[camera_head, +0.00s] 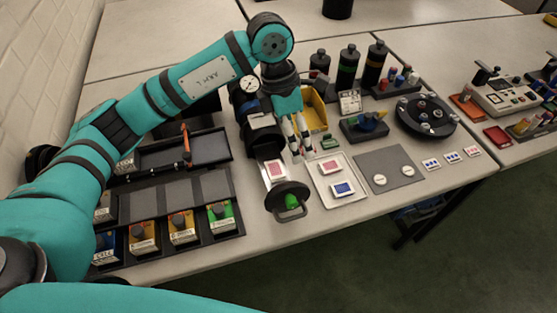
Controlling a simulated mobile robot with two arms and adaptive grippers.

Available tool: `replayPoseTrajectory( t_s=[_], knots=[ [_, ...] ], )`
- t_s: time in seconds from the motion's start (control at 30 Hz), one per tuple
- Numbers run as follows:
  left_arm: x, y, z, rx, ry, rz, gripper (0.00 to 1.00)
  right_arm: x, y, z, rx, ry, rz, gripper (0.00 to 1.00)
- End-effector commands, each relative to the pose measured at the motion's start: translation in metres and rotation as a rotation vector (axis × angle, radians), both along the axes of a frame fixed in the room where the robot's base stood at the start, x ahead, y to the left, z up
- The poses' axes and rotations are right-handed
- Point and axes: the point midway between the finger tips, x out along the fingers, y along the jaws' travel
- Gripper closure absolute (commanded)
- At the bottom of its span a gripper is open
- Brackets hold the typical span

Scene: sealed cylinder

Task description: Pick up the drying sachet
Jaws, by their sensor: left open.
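A small white sachet with a red print (275,169) lies on the pulled-out slide of a dark cylinder (262,135). A second red-printed sachet (332,168) and a blue-printed one (343,188) lie flat in a white tray (325,196) to the right. I cannot tell which is the drying sachet. My left gripper (301,153) is open, pointing down, just right of the slide and near the tray's back left corner. My right gripper is out of view.
A grey mat with two white discs (380,180) lies right of the tray. A round black carousel (427,117), dark bottles (374,65) and a yellow bin (314,109) stand behind. Black racks with colored boxes (183,228) fill the left.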

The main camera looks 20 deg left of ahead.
Motion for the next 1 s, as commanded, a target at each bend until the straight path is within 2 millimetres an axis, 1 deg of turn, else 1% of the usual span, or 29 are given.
replayPoseTrajectory(
  t_s=[0.03,0.1,0.2,0.27,0.37,0.5,0.7,0.8,0.93,1.0],
  knots=[
    [0.008,0.020,0.006,0.088,-0.019,0.015,0.15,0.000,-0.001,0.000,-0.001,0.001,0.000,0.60],
    [0.013,0.042,0.011,0.179,-0.030,0.035,0.15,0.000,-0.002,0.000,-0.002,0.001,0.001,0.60],
    [0.016,0.057,0.011,0.242,-0.033,0.050,0.15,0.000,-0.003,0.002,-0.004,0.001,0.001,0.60],
    [0.016,0.059,0.005,0.254,-0.031,0.053,0.15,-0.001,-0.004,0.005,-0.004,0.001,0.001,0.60],
    [0.015,0.059,-0.014,0.253,-0.028,0.051,0.15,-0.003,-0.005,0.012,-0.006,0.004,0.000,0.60],
    [0.015,0.058,-0.045,0.251,-0.027,0.051,0.15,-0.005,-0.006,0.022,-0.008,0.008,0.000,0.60],
    [0.015,0.058,-0.085,0.250,-0.029,0.050,0.15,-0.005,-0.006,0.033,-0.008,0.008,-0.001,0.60],
    [0.016,0.057,-0.098,0.248,-0.032,0.050,0.15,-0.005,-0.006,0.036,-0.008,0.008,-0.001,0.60],
    [0.016,0.057,-0.106,0.246,-0.034,0.050,0.15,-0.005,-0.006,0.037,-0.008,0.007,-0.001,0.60],
    [0.016,0.056,-0.110,0.246,-0.032,0.049,0.15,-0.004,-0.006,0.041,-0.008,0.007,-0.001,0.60]
  ],
)
